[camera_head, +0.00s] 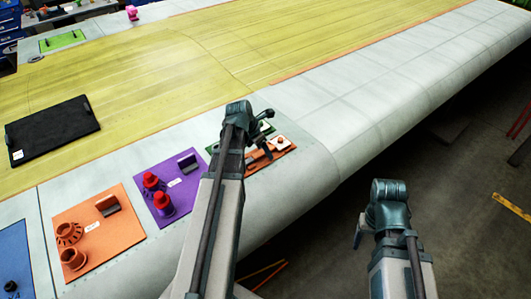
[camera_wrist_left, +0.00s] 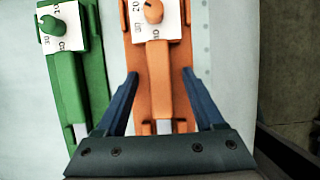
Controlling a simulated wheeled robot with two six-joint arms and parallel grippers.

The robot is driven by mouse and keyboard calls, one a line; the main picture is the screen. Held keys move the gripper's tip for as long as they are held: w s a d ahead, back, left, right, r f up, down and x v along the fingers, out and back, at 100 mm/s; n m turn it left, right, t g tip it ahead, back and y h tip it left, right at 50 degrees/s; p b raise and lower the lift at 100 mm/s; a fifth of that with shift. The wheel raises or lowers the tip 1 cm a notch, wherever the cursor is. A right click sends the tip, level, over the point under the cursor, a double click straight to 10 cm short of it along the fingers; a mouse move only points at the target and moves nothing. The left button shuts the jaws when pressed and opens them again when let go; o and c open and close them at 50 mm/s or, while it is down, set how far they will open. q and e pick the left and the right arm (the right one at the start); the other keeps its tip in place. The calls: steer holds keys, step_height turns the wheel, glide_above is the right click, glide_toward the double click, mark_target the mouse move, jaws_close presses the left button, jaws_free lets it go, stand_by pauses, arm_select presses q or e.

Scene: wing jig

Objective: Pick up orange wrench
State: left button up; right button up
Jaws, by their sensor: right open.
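The orange wrench (camera_wrist_left: 160,85) lies lengthwise on an orange mat (camera_wrist_left: 180,48) in the left wrist view, with a white label card (camera_wrist_left: 155,22) and an orange knob at its far part. My left gripper (camera_wrist_left: 160,75) is open, one blue finger on each side of the wrench and apart from it. In the head view my left arm reaches over the wing edge, and its gripper (camera_head: 262,130) hangs near the orange mat (camera_head: 278,155), partly hiding the tools. My right gripper (camera_head: 358,236) is open and empty, off the wing's edge over the floor.
A green tool (camera_wrist_left: 65,75) with its own label card lies left of the wrench. Purple (camera_head: 180,195) and orange (camera_head: 100,235) mats with red and orange parts lie to the left on the wing. A black tray (camera_head: 52,131) sits on the yellow panel. Floor shows beyond the edge.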

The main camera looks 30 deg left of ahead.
arm_select(q)
jaws_close()
stand_by(1.2)
